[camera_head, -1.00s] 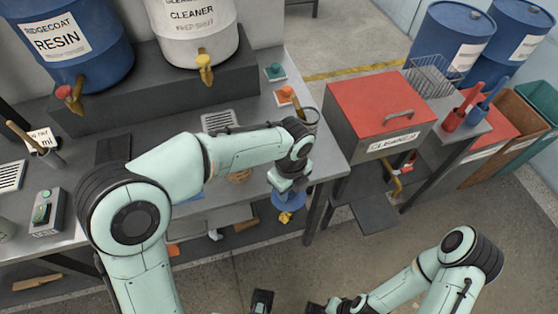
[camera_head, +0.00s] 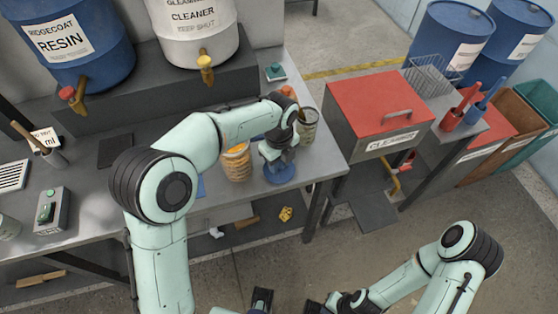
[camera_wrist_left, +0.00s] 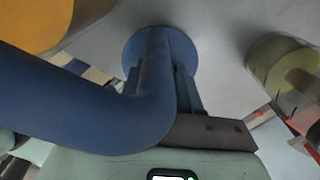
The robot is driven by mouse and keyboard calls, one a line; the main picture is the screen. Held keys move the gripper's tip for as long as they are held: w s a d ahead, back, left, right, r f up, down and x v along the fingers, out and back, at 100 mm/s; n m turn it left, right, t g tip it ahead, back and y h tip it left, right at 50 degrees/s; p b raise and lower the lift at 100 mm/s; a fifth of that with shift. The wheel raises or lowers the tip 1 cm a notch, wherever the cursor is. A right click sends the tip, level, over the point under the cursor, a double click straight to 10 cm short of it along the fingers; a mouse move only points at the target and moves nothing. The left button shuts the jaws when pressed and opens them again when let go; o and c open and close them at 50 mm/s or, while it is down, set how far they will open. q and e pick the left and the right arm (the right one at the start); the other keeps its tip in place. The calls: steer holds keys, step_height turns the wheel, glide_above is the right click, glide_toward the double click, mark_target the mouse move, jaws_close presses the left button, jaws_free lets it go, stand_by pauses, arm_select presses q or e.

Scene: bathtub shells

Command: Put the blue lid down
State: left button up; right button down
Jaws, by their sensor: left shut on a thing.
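The blue lid (camera_head: 280,174) is a round disc under my left gripper (camera_head: 277,157), which is shut on it. In the head view the lid lies over the front right part of the steel table top, to the right of an open jar with orange contents (camera_head: 237,164). In the left wrist view a blue disc (camera_wrist_left: 184,50) shows against the grey table, with blue parts close to the camera. I cannot tell whether the lid touches the table. My right arm is at the bottom right; its gripper (camera_head: 335,303) is partly cut off and its opening is unclear.
A glass jar (camera_head: 307,128) stands behind and right of the lid. A dark raised shelf (camera_head: 160,95) with drums is at the back. A red-topped cleaner box (camera_head: 380,105) stands right of the table.

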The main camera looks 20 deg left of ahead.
arm_select(q)
steer(key=o, duration=1)
steer(key=shift+f, duration=0.15)
step_height(320, 180, up, 12)
steer(key=shift+r+p, duration=0.2)
steer(key=shift+p, duration=0.85)
arm_select(e)
steer(key=shift+w+r, duration=0.3)
steer(key=shift+r, duration=0.3)
steer(key=shift+w+r, duration=0.25)
steer(key=shift+r, duration=0.35)
arm_select(q)
steer(key=shift+f, duration=0.1)
arm_select(e)
steer(key=shift+s, duration=0.1)
